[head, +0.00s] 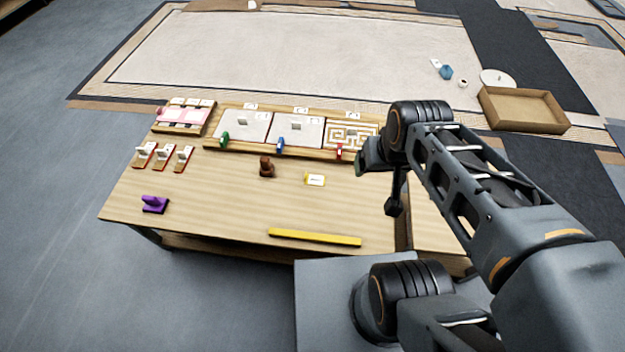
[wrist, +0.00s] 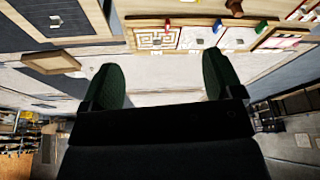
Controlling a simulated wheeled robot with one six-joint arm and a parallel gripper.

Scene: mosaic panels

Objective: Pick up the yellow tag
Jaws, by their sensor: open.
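The yellow tag (head: 315,180), a small card with a yellow border and a white face with a dark mark, lies flat on the wooden table (head: 215,215) in the head view. It sits right of a brown figure (head: 267,167) and in front of the panels. I cannot make it out in the wrist view. My gripper (wrist: 160,82) is open and empty in the wrist view, its two dark green fingers wide apart. My arm stands right of the tag in the head view, well apart from it.
A yellow bar (head: 314,237) lies along the table's front edge. A purple piece (head: 154,204) is at the left. Behind the tag, framed panels (head: 297,129) carry green, blue and red handles. A maze panel (wrist: 156,40) shows in the wrist view. An open tray (head: 522,110) lies beyond.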

